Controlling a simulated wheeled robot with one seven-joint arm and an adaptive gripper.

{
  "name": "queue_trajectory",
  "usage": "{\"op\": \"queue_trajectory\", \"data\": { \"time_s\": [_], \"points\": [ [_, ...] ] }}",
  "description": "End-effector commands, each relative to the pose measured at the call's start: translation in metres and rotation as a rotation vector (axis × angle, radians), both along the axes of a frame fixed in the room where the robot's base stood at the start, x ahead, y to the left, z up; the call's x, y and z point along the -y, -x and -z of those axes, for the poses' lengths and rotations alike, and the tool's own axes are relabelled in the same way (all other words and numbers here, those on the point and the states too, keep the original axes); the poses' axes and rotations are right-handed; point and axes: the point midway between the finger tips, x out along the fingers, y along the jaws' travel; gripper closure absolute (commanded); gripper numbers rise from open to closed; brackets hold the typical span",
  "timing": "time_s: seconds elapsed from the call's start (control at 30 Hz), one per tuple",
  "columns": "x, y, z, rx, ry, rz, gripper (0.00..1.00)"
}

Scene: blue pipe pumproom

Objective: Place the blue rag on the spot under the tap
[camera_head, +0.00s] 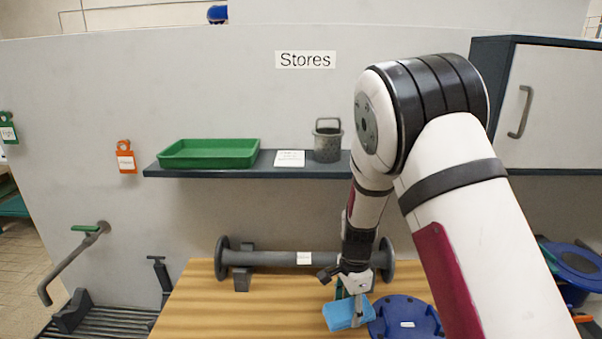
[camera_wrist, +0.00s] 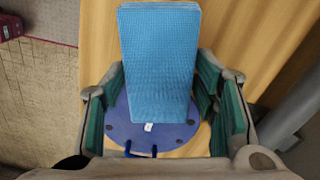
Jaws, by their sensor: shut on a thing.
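The blue rag (camera_head: 343,314) is a light blue folded block at the front of the wooden table. My gripper (camera_head: 352,291) is over it, pointing down and shut on it. In the wrist view the rag (camera_wrist: 158,60) stretches away from between the green-padded fingers (camera_wrist: 165,108). I cannot tell whether the rag touches the table. A tap with a green handle (camera_head: 85,229) is on the wall at the left, its grey spout (camera_head: 62,272) bending down. Dark slatted racking (camera_head: 112,322) is low near it. No marked spot shows under the spout.
A dark blue round flange (camera_head: 405,318) lies on the table (camera_head: 205,300) right of the rag. A grey pipe spool (camera_head: 275,259) lies behind. The table's left front is clear.

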Motion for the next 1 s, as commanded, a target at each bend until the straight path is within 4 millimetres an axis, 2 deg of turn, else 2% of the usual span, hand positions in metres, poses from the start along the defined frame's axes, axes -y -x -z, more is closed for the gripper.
{"op": "queue_trajectory", "data": {
  "time_s": [0.6,0.8,1.0],
  "points": [
    [0.053,-0.043,-0.026,0.003,0.001,-1.03,0.81],
    [0.063,-0.05,-0.032,0.002,0.003,-1.236,0.81],
    [0.067,-0.052,-0.034,0.001,0.002,-1.306,0.81]
  ]
}}
